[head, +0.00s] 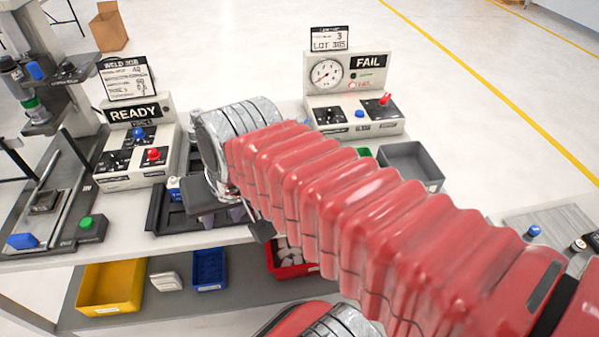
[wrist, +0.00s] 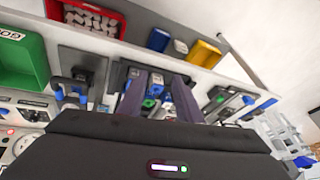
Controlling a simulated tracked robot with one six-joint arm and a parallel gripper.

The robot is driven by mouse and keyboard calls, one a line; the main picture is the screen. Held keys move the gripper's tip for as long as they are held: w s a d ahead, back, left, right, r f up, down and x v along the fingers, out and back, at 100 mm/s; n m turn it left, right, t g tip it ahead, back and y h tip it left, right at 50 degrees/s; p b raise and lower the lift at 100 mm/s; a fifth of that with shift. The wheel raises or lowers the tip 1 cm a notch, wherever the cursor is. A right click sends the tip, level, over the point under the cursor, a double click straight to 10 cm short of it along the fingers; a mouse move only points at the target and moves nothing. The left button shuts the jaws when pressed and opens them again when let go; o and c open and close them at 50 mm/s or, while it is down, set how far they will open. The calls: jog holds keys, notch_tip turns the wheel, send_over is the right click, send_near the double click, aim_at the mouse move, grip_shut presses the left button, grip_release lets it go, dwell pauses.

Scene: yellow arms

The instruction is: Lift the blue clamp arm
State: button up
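My gripper (head: 236,213) is at the end of my red-sleeved arm, over the dark fixture (head: 168,213) on the bench. In the wrist view its two purple fingers (wrist: 164,80) are apart, with nothing held between them. The fixture's blue part (wrist: 157,82), which looks like the blue clamp arm, shows in the gap beyond the fingers, close to a green part. I cannot tell how near the fingers are to it. In the head view, my arm and gripper cover much of the fixture; a small blue and white part (head: 174,184) shows at its left.
The READY box (head: 136,145) stands behind the fixture, the FAIL box (head: 352,108) farther right. A grey bin (head: 410,163) is right of my arm. A press (head: 40,90) stands left. Yellow (head: 108,287), blue (head: 209,270) and red (head: 290,268) bins sit on the lower shelf.

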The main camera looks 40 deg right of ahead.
jog(key=w+d+m+y, duration=0.2)
jog(key=w+d+m, duration=0.1)
jog(key=d+m, duration=1)
jog(key=s+d+r+m, duration=0.3)
jog(key=d, duration=0.2)
jog(key=s+d+r+m, duration=0.2)
jog(key=d+r+m, duration=0.1)
jog(key=d, duration=0.3)
jog(key=shift+s+d+m+g, duration=0.2)
jog(key=shift+s+m+g, duration=0.2)
jog(key=shift+m, duration=0.2)
jog(key=shift+f, duration=0.1)
jog(key=shift+y, duration=0.3)
jog(key=x, duration=1.4)
jog(key=shift+c, duration=0.5)
grip_shut()
